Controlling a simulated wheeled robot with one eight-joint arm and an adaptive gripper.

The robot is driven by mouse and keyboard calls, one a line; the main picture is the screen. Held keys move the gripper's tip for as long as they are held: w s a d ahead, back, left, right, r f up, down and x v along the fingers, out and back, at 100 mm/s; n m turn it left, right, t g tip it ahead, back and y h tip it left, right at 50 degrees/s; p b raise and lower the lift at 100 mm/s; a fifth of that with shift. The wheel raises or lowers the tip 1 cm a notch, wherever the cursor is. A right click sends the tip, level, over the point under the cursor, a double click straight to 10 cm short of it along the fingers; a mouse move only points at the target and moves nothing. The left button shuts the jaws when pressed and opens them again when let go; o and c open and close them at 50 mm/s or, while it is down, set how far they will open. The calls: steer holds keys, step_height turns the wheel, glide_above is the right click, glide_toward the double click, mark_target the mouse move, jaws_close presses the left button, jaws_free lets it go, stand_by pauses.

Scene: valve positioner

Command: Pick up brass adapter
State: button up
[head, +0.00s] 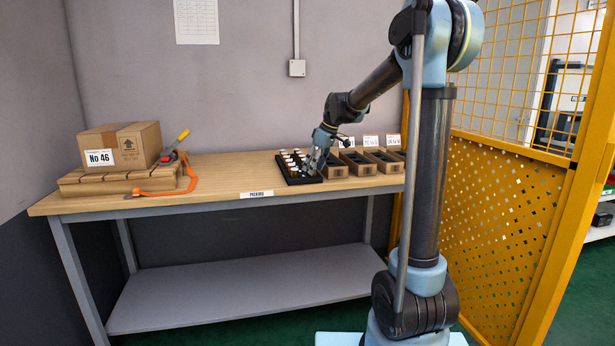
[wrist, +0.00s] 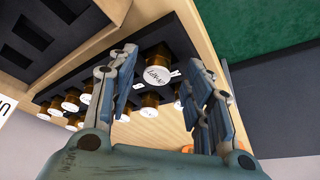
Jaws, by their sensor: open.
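Several brass-coloured round parts with white, lettered tops stand in rows in a black tray (head: 306,181), which also shows in the wrist view (wrist: 183,38). I cannot tell which one is the brass adapter, or whether all are alike. One brass part (wrist: 155,73) lies between my gripper's spread fingers in the wrist view, its lettered top facing the camera. Another (wrist: 150,100) is just below it in that picture. My gripper (wrist: 158,55) is open and empty, and it also shows over the tray in the head view (head: 313,168), hiding part of it.
Several brown bins (head: 362,167) with label cards stand right of the tray on the wooden bench (head: 235,175). A cardboard box (head: 140,140) on a wooden base, with an orange strap (head: 160,193), is at the left. A yellow mesh fence (head: 510,210) stands at the right. The bench middle is clear.

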steer(key=shift+a+f, duration=0.1)
steer(key=shift+f, duration=0.35)
jaws_close()
steer(key=shift+r, duration=0.15)
